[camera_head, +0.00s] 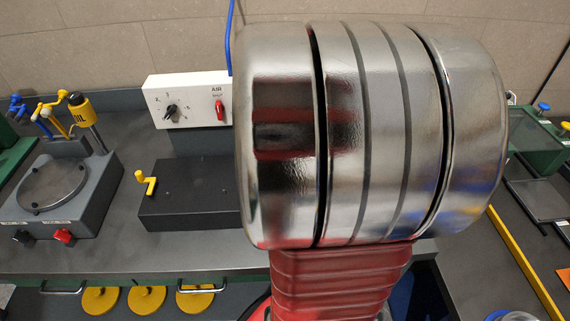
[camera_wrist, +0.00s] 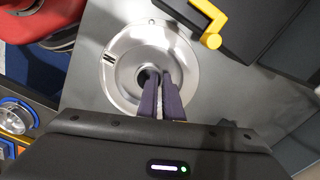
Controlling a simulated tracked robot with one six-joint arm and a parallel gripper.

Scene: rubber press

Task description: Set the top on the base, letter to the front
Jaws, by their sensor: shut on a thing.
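The silver round top (camera_wrist: 124,82) shows in the wrist view, with a dark hole in its middle and a black letter mark on its left rim. My gripper (camera_wrist: 160,78) is shut on the top near this hole. The exact hold is partly hidden by the fingers. In the head view a large chrome drum and red sleeve of my arm hide my gripper and the top.
A black box (camera_head: 190,195) with a yellow crank (camera_head: 146,182) stands on the grey bench; the crank also shows close to the top in the wrist view (camera_wrist: 209,28). At left is a grey device (camera_head: 88,205) with a round plate. A white control panel (camera_head: 188,99) stands behind.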

